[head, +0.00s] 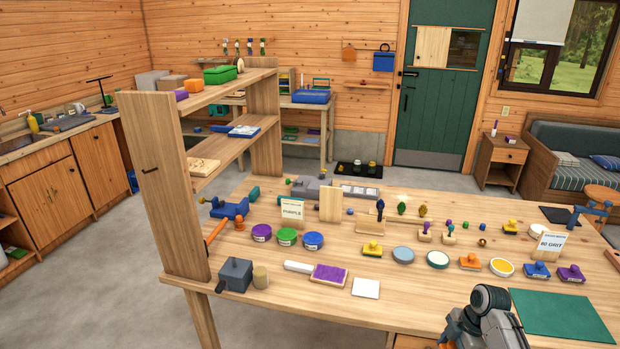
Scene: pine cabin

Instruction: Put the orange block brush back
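A small orange block with a knob-like grip on top (470,261) sits on the long wooden table, between a white round disc and a yellow-topped round tin. It looks like the orange block brush, but it is too small to be sure. Similar knobbed blocks in yellow (372,248), blue (537,270) and purple (571,273) stand along the same table. My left gripper is out of the picture.
A green mat (562,315) lies at the front right. A sign reading 80 GRIT (549,244) stands near the blue block. Purple, green and blue tins (286,237) stand further left. A wooden shelf unit (166,190) rises at the table's left end, with an orange block (193,85) on top.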

